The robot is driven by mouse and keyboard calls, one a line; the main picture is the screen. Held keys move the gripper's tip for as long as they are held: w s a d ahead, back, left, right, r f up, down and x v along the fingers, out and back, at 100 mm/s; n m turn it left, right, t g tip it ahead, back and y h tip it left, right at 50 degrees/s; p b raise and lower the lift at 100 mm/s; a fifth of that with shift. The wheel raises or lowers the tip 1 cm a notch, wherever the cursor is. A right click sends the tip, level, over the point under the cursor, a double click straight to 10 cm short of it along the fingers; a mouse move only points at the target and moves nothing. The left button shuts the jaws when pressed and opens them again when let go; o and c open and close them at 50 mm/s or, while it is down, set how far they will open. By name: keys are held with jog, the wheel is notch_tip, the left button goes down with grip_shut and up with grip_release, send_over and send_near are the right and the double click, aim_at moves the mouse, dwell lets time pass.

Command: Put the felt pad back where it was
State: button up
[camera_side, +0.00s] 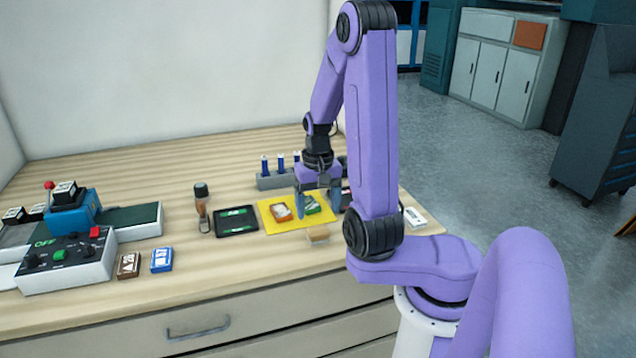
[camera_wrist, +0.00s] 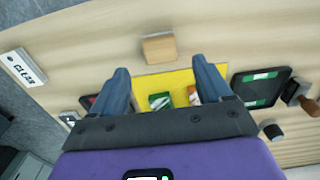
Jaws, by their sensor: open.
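A small tan block (camera_side: 317,234), which may be the felt pad, lies on the wooden table just off the near edge of a yellow mat (camera_side: 268,224). In the wrist view the tan block (camera_wrist: 159,48) lies beyond my fingertips, roughly centred between them and clear of both. My gripper (camera_side: 318,206) points down over the right part of the yellow mat. In the wrist view my gripper (camera_wrist: 163,74) is open, with nothing between its fingers. The yellow mat (camera_wrist: 178,80) shows between the fingers, partly hidden by my gripper.
An orange-and-white pack (camera_side: 281,212) and a green-and-white pack (camera_side: 311,205) lie on the mat. A black tray (camera_side: 236,221) and a wooden-handled tool (camera_side: 203,208) stand left. A grey rack (camera_side: 272,181) with blue items is behind. A white label (camera_side: 415,218) lies right.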

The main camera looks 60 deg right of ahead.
aim_at(318, 229)
notch_tip(318, 229, up, 6)
jog(key=w+a+n, duration=0.3)
jog(key=a+n, duration=0.8)
jog(key=a, duration=0.1)
jog(key=s+a+n, duration=0.2)
jog(key=s+n, duration=0.3)
jog(key=s, duration=0.3)
jog(key=s+a+n, duration=0.3)
jog(key=s+n, duration=0.2)
jog(key=s, duration=0.4)
jog(key=shift+a+r+n, duration=0.25)
jog(key=shift+n, duration=0.05)
